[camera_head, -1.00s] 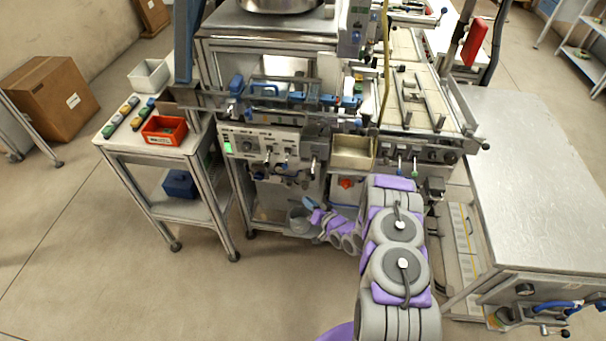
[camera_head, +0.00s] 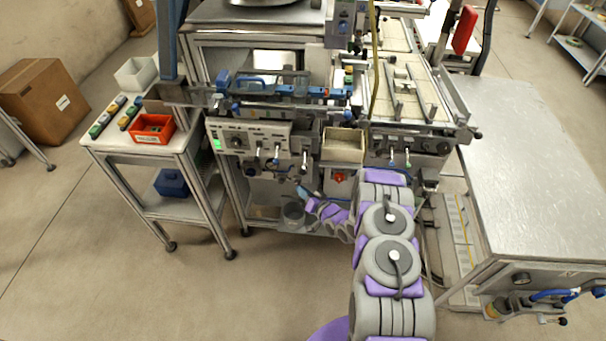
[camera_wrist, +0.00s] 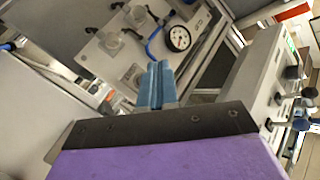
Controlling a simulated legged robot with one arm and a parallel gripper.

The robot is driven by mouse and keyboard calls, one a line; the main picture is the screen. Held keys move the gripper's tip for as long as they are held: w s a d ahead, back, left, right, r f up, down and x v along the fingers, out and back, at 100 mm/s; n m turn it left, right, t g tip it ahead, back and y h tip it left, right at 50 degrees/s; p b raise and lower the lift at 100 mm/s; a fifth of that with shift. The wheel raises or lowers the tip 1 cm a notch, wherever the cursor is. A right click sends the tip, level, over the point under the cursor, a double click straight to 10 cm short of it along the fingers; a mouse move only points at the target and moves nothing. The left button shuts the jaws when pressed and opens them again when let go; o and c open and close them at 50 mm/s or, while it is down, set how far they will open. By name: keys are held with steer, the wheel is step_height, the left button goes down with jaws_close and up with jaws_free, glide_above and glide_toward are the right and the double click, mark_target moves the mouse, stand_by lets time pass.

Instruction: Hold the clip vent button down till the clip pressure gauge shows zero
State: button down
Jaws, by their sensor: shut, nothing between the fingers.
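My gripper (camera_wrist: 155,85) has blue fingers pressed together, with nothing between them. In the wrist view it points at a grey panel (camera_wrist: 203,36). A small round gauge (camera_wrist: 178,38) with a dark rim sits on that panel, just beyond and right of the fingertips; its reading is too small to tell. Pale round fittings (camera_wrist: 110,40) show left of the gauge. I cannot tell which part is the vent button, and I see no clear contact.
A blue hose (camera_wrist: 154,42) runs beside the gauge. A light box (camera_wrist: 257,75) with dark knobs stands close on the right in the wrist view. In the head view a beige tray (camera_head: 343,148) is above my arm, and a metal table (camera_head: 525,165) is on the right. Floor at front left is clear.

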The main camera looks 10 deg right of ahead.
steer(key=w+b, duration=0.1)
steer(key=w, duration=0.1)
steer(key=w+d, duration=0.1)
steer(key=w, duration=0.2)
steer(key=shift+d+b, duration=0.15)
steer(key=shift+b, duration=0.2)
stand_by(0.4)
steer(key=shift+w, duration=0.15)
stand_by(1.3)
steer(key=shift+w+d+r, duration=0.1)
steer(key=shift+w+r, duration=0.05)
steer(key=shift+w, duration=0.1)
